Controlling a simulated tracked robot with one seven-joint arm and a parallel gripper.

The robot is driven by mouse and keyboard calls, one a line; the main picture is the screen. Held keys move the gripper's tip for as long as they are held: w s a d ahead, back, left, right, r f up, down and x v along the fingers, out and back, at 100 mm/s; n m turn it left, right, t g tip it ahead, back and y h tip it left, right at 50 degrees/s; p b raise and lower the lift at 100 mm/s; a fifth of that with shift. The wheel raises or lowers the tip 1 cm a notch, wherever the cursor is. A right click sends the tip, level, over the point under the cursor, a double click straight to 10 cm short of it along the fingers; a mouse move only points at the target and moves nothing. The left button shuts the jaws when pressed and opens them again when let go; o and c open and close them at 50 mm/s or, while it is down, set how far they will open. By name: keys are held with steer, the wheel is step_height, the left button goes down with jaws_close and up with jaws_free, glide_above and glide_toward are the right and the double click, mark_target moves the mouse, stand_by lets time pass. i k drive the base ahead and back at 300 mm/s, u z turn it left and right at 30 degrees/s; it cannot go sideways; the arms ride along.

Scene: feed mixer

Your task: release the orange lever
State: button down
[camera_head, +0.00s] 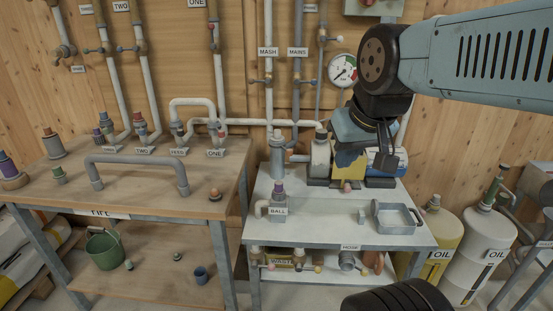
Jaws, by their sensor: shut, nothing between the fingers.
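My gripper (386,163) hangs from my blue and black arm over the back of the grey metal table (340,232). Its dark fingers point down and are shut, with nothing seen between them. It is in front of a yellow container (350,163) and a dark-based block by the wall. I cannot clearly make out an orange lever. A small orange-pink piece (347,186) shows low in front of the yellow container, left of my gripper. An orange-brown part (374,262) shows on the lower shelf. My gripper and arm hide part of what stands behind them.
A metal tray (397,218) and a purple-topped BALL valve (279,198) stand on the grey table. A wooden workbench (130,190) with a grey pipe handle is at left. OIL drums (487,240) stand at right. Pipes and a gauge (343,70) line the wall.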

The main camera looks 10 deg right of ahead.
mark_target(289, 151)
steer(key=z, duration=0.15)
steer(key=i, duration=0.9)
steer(key=u, duration=0.05)
